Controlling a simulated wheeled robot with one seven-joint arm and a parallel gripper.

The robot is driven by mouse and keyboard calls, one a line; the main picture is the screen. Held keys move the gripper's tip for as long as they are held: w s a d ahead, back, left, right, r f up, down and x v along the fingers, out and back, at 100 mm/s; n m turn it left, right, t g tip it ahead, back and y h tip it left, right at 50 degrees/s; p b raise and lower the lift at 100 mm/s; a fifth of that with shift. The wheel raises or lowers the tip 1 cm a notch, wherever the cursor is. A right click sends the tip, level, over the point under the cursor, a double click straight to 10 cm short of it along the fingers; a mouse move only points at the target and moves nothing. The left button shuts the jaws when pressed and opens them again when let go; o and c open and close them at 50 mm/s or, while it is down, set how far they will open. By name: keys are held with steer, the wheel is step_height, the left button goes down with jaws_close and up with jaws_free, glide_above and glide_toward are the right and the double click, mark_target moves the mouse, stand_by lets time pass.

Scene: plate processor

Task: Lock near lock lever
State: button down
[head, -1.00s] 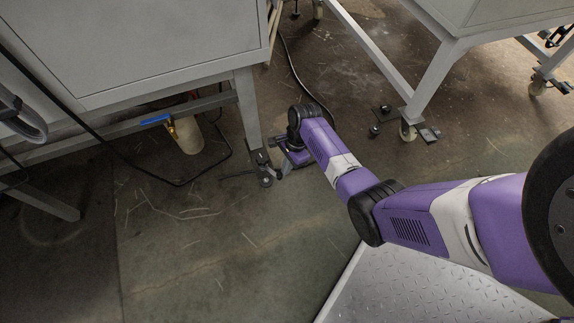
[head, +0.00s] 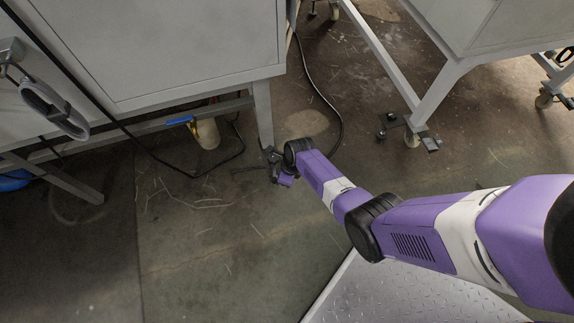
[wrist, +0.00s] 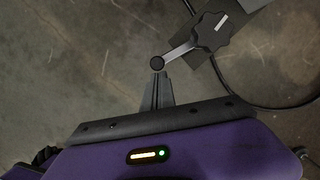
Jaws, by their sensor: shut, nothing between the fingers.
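The lock lever is a short grey metal arm (wrist: 180,52) in the wrist view. It runs from a dark lobed hub (wrist: 214,31) down-left to a round black tip (wrist: 157,62). My gripper (wrist: 159,76) is shut and empty, its fingertips just below this round tip; whether they touch it I cannot tell. In the head view my gripper is at the end of my purple arm, low by the foot of the near machine's leg (head: 264,112). The arm end largely hides the foot and lever there.
The grey cabinet (head: 190,50) overhangs the leg. A dark cable (head: 328,98) curves over the floor behind my wrist. A tan container with a blue handle (head: 207,133) is under the cabinet. Floor in front is clear.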

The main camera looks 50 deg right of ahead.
steer(key=shift+w+a, duration=0.8)
steer(key=shift+a, duration=0.15)
steer(key=shift+w+a+p, duration=0.1)
steer(key=shift+w+p, duration=0.1)
steer(key=shift+p, duration=0.1)
steer(key=s+d+r+p, duration=0.1)
steer(key=s+r+p, duration=0.5)
steer(key=r+p, duration=0.2)
steer(key=shift+s+r, duration=0.4)
steer(key=shift+r, duration=0.4)
steer(key=shift+d, duration=0.1)
